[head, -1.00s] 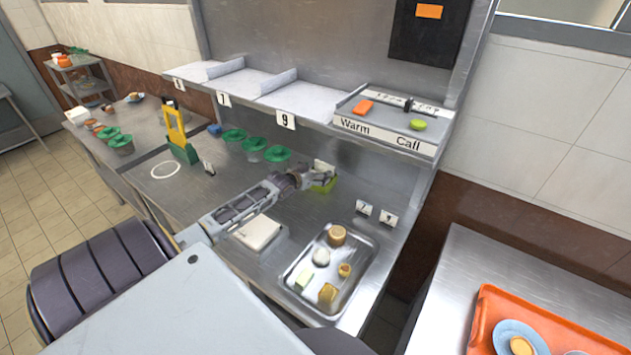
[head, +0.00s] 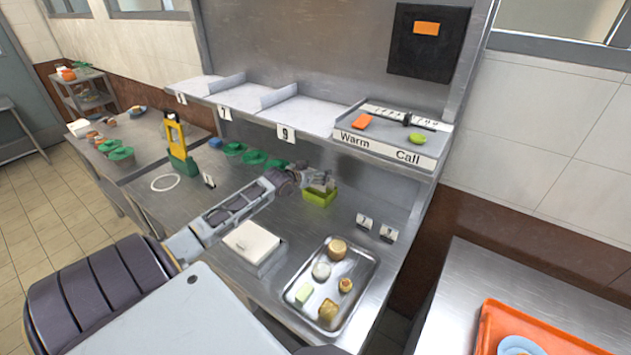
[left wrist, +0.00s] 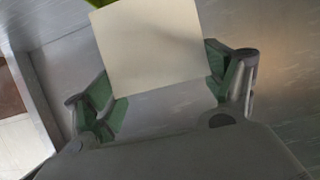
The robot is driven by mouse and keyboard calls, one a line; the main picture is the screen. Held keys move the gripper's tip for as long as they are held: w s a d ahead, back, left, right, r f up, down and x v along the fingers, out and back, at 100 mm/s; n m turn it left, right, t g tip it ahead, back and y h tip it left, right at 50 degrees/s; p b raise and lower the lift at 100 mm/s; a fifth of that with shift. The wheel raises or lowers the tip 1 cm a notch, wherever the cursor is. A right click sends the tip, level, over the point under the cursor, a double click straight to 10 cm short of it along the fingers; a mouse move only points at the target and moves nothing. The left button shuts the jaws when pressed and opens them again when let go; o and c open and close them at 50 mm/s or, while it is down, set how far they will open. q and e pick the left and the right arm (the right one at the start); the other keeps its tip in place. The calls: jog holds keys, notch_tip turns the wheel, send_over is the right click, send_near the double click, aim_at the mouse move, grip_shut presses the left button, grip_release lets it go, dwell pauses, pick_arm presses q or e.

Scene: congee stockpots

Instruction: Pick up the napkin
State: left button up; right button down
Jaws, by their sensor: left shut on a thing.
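The napkin (left wrist: 150,48) is a flat cream square. In the left wrist view it lies between the green pads of my left gripper (left wrist: 160,88), which is shut on it. In the head view my left gripper (head: 316,179) is at the back of the counter, just above the yellow-green napkin box (head: 320,198). A sliver of the box (left wrist: 95,3) shows behind the napkin at the top of the wrist view. The napkin is hard to make out in the head view. My right gripper is not in view.
A metal tray (head: 361,300) with several food pieces stands at the front right. A white block-like thing (head: 251,241) lies under my left arm. Green-topped bowls (head: 253,156) stand left of the gripper. The numbered shelf (head: 310,121) overhangs the back.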

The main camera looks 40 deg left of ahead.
pick_arm(q)
jog(key=shift+r, duration=1.55)
